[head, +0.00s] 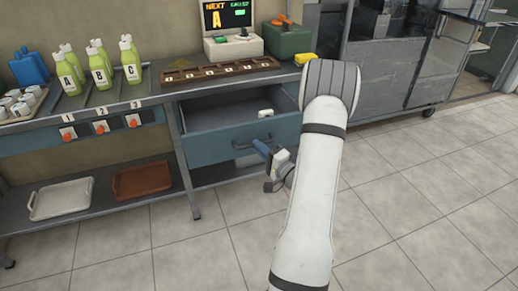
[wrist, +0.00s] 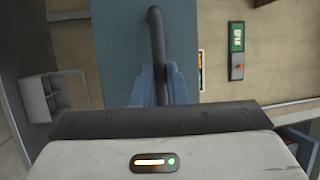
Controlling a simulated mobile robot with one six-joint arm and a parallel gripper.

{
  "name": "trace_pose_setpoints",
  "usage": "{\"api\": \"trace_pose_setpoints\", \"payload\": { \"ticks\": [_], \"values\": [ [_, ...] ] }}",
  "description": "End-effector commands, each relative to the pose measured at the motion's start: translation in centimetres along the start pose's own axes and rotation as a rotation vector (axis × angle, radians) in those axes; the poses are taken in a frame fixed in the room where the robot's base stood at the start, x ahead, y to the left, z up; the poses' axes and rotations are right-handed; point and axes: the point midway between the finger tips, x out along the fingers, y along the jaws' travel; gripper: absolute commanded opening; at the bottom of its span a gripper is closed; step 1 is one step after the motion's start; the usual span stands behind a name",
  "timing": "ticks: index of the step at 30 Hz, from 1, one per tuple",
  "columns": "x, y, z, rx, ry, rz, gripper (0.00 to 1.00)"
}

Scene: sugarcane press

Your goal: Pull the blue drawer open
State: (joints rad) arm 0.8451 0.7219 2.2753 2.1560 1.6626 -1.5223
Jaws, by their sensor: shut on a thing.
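The blue drawer (head: 212,146) under the counter is pulled out, and its grey inside shows in the head view. Its front also shows in the wrist view (wrist: 112,40), with a dark bar handle (wrist: 156,30). My gripper (head: 258,145) is at the drawer's handle. In the wrist view the blue fingers of my gripper (wrist: 155,78) are closed around the handle. My arm hides the right end of the drawer in the head view.
A small white object (head: 265,113) is at the drawer's right side. Green bottles (head: 100,72) and a dark slotted rack (head: 218,71) stand on the counter. Trays (head: 61,198) lie on the lower shelf. The tiled floor (head: 400,190) in front is clear.

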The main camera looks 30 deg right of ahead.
Motion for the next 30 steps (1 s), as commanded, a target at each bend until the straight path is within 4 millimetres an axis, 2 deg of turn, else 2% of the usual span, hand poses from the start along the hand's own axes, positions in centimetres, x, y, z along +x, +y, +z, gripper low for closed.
{"api": "trace_pose_setpoints", "payload": {
  "ticks": [1, 2, 9, 16, 19, 30],
  "values": [
    [-0.1, 0.1, -0.2, 0.000, 0.008, 0.003, 0.00],
    [-0.1, 0.1, -0.2, 0.000, 0.007, 0.003, 0.14],
    [0.0, 0.1, -0.1, 0.000, 0.002, 0.001, 0.34],
    [0.0, 0.0, 0.0, 0.000, 0.000, 0.000, 0.34],
    [-0.6, 0.0, -0.1, 0.001, 0.002, 0.001, 0.34],
    [-6.4, 0.1, -0.1, 0.002, 0.005, 0.002, 0.34]
  ]
}}
